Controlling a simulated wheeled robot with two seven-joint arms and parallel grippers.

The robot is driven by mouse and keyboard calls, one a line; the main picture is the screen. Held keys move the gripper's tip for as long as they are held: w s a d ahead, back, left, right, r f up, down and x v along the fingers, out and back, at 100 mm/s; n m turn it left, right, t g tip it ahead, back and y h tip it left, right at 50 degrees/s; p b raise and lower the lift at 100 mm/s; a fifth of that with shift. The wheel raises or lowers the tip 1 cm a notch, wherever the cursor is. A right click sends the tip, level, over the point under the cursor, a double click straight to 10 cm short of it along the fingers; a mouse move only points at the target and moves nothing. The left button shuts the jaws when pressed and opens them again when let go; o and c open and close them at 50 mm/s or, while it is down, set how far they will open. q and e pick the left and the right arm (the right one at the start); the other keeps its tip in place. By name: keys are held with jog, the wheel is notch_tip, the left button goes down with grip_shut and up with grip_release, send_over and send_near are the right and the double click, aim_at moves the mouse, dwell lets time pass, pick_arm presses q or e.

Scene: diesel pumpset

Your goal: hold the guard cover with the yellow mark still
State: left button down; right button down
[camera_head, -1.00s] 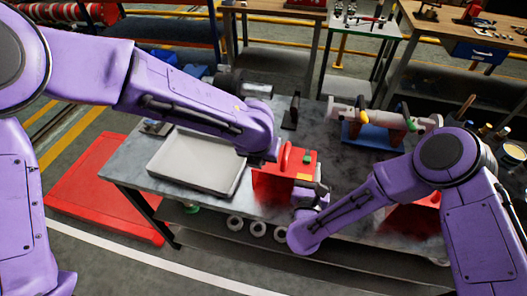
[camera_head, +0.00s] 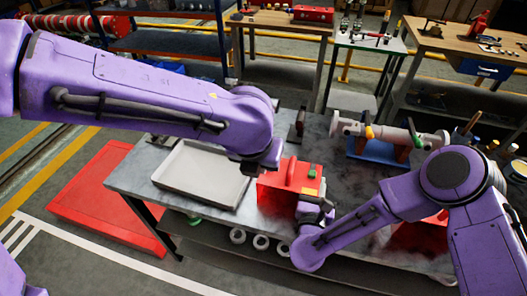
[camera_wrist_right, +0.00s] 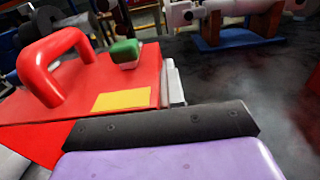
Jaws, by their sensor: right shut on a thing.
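The guard cover (camera_head: 283,195) is a red box with a red arched handle (camera_head: 290,172) and a yellow mark on its top near the right edge. It sits on the workbench. In the right wrist view the yellow mark (camera_wrist_right: 122,99) lies flat beside a green-topped block (camera_wrist_right: 125,52). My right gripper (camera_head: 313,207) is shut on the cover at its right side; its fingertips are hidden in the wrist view. My left gripper (camera_head: 252,167) is at the cover's back left, mostly hidden by its own wrist, so its jaws cannot be made out.
A grey tray (camera_head: 200,202) lies left of the cover on the workbench (camera_head: 150,160). A pipe-like pump assembly on a blue base (camera_head: 372,150) stands at the back right. Another red part (camera_head: 418,235) is partly behind my right arm. Rings sit on the lower shelf.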

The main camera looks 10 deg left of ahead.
jog(key=c, duration=1.1)
grip_release()
jog(key=shift+c, duration=0.2)
jog(key=shift+s, duration=0.1)
